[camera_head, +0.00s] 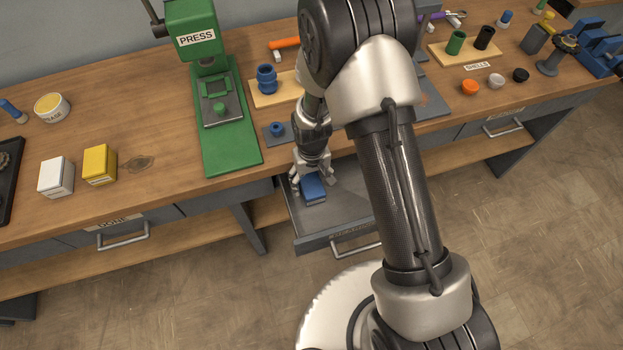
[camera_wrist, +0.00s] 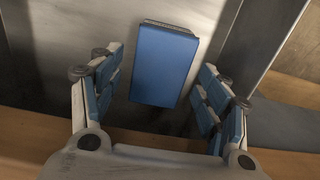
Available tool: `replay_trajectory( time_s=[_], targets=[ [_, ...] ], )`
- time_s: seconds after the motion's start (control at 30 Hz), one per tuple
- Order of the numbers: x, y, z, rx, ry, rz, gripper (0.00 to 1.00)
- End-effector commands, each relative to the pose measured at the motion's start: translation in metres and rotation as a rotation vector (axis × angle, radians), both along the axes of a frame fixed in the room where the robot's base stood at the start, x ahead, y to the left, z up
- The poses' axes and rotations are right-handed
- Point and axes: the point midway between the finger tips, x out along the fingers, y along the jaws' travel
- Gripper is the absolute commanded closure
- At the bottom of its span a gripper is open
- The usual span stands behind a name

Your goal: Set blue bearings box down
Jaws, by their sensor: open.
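The blue bearings box (camera_head: 313,188) lies in the open grey drawer (camera_head: 300,238) below the bench edge. In the wrist view the box (camera_wrist: 163,65) shows its flat blue face, with a gap on each side to the fingers. My gripper (camera_head: 311,178) reaches down into the drawer at the box. In the wrist view my gripper (camera_wrist: 158,85) is open, with its blue-padded fingers to the left and right of the box. My arm hides part of the drawer's right side.
A green press (camera_head: 218,110) stands on the bench behind and left of the drawer. A white box (camera_head: 56,177) and a yellow box (camera_head: 99,165) stand farther left. A blue part (camera_head: 277,130) sits on a grey pad near the bench edge. Floor is clear at right.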

Motion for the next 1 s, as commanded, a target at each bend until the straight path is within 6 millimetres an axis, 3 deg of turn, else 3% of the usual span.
replay_trajectory(
  time_s=[0.23, 0.37, 0.8, 1.0],
  targets=[
    [0.0, 0.0, 0.001, 0.0, 0.0, 0.0, 0.3],
    [0.0, 0.0, 0.013, 0.0, -0.001, 0.0, 0.3],
    [0.001, 0.0, 0.106, 0.001, -0.003, 0.0, 0.3],
    [0.0, 0.0, 0.128, 0.0, -0.001, 0.0, 0.3]
  ],
)
